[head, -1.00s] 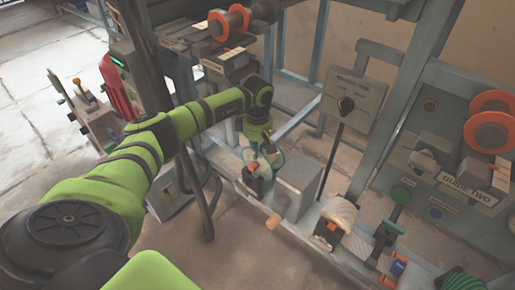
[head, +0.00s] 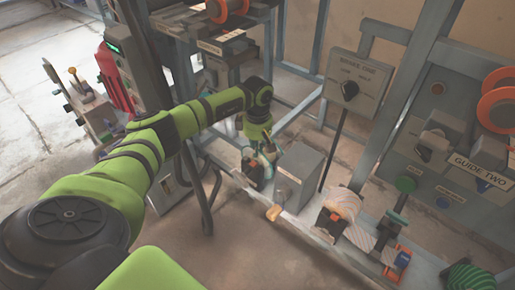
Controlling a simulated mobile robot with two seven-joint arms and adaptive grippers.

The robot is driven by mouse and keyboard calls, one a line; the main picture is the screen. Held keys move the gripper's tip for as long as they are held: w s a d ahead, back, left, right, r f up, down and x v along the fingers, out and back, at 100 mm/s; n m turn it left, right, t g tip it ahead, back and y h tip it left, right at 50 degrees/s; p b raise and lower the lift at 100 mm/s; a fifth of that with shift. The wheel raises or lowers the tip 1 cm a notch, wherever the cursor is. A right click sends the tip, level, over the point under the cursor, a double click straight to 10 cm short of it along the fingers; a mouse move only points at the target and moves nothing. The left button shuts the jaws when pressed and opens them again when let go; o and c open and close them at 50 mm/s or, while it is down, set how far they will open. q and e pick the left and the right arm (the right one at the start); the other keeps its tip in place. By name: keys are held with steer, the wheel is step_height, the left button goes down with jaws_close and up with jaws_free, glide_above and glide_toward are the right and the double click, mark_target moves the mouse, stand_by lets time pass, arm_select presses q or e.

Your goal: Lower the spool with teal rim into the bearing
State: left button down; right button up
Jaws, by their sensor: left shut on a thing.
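My left gripper (head: 266,152) points down at the end of the green arm, at the middle of the view. It is shut on the spool with teal rim (head: 270,158), of which only a thin piece of rim shows beside the fingers. A small dark bearing block (head: 254,174) stands on the grey rail directly below the gripper. The gripper hides the spool's core, so I cannot tell whether the spool touches the bearing. My right gripper is not in view.
A grey box (head: 302,177) stands close to the right of the gripper. The brake panel (head: 357,83) rises on a pole behind it. Orange-rimmed spools hang at the top and right (head: 497,100).

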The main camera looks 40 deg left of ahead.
arm_select(q)
steer(key=c, duration=1.3)
jaws_free()
step_height(320, 180, up, 12)
